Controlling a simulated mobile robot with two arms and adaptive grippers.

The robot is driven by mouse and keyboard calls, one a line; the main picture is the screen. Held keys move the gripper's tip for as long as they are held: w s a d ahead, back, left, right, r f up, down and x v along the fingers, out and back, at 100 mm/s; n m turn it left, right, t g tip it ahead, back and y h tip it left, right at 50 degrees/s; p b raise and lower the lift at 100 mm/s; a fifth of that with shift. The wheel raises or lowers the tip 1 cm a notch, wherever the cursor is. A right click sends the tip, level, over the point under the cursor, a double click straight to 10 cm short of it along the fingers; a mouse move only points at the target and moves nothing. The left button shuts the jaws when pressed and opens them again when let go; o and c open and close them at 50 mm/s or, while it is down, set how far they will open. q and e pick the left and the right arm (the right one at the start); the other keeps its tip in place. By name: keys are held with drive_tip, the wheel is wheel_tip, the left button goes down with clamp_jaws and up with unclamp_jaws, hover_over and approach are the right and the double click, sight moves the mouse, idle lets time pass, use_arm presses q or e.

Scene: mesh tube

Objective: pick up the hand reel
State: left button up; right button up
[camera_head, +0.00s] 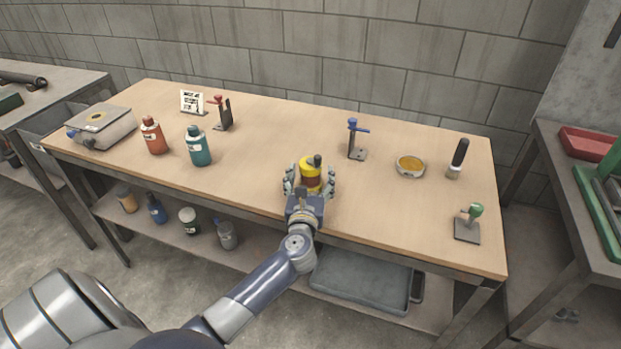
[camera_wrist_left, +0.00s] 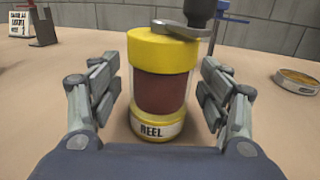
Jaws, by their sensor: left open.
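The hand reel (camera_head: 311,174) is a yellow cylinder with a dark red middle, a grey crank and a black knob on top. It stands upright on the wooden table near the front edge. In the left wrist view the hand reel (camera_wrist_left: 163,85) fills the middle, with a label reading "REEL". My left gripper (camera_head: 309,185) is open, with its fingers on both sides of the reel. In the left wrist view gaps show between the reel and the fingers of my left gripper (camera_wrist_left: 162,100). My right gripper is not in view.
On the table (camera_head: 270,135), a blue-handled stand (camera_head: 355,140) is behind the reel and a yellow-topped round tin (camera_head: 410,165) is to the right. A teal bottle (camera_head: 199,147) and an orange bottle (camera_head: 153,136) stand left. The table around the reel is clear.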

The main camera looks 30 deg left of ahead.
use_arm(q)
drive_tip(key=c, duration=1.2)
drive_tip(key=shift+r, duration=0.1)
drive_tip(key=shift+c, duration=0.2)
